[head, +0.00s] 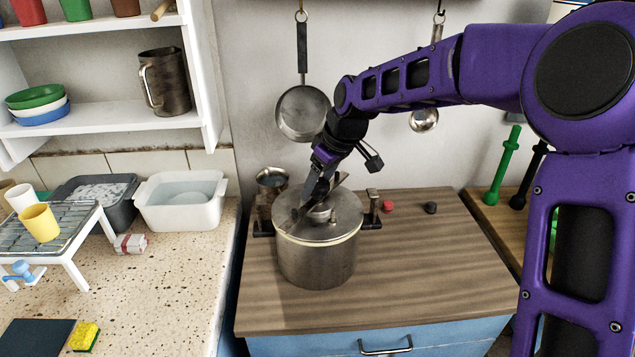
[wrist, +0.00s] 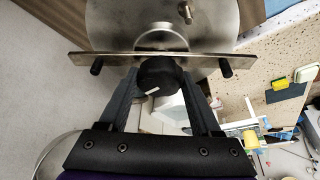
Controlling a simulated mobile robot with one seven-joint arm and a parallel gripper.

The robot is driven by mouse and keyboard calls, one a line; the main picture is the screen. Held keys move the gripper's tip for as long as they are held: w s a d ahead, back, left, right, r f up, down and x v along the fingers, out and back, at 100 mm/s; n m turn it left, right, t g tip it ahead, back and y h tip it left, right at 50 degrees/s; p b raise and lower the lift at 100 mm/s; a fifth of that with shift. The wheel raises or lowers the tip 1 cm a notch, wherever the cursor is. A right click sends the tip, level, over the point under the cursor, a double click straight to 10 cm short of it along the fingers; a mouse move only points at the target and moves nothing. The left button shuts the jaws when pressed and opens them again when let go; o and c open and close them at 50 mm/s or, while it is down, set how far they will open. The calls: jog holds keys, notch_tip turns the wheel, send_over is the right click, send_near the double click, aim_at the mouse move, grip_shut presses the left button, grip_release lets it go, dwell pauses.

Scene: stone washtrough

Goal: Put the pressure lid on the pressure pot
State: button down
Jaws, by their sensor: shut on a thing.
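The steel pressure pot (head: 316,266) stands on the wooden counter, with dark side handles. The round pressure lid (head: 345,217), with a flat metal bar across it, is over the pot mouth and looks about level. A thin pale band shows between lid edge and pot wall; I cannot tell whether the lid is fully seated. My gripper (head: 318,190) comes down from above at the lid's middle. In the wrist view, its two fingers (wrist: 160,100) are shut on the black knob (wrist: 158,76) of the lid, beside the bar; the lid's disc (wrist: 115,20) fills the top.
A metal jug (head: 271,181) stands close behind the pot at left. A red knob (head: 387,206) and a black one (head: 431,208) lie on the counter (head: 440,265) to the right, where there is free room. A pan (head: 303,113) hangs on the wall behind.

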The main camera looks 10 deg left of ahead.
jog(key=shift+r, duration=0.1)
jog(key=shift+c, duration=0.6)
grip_release()
jog(key=shift+o, duration=0.6)
jog(key=shift+r+p, duration=1.9)
jog(key=shift+r, duration=1.55)
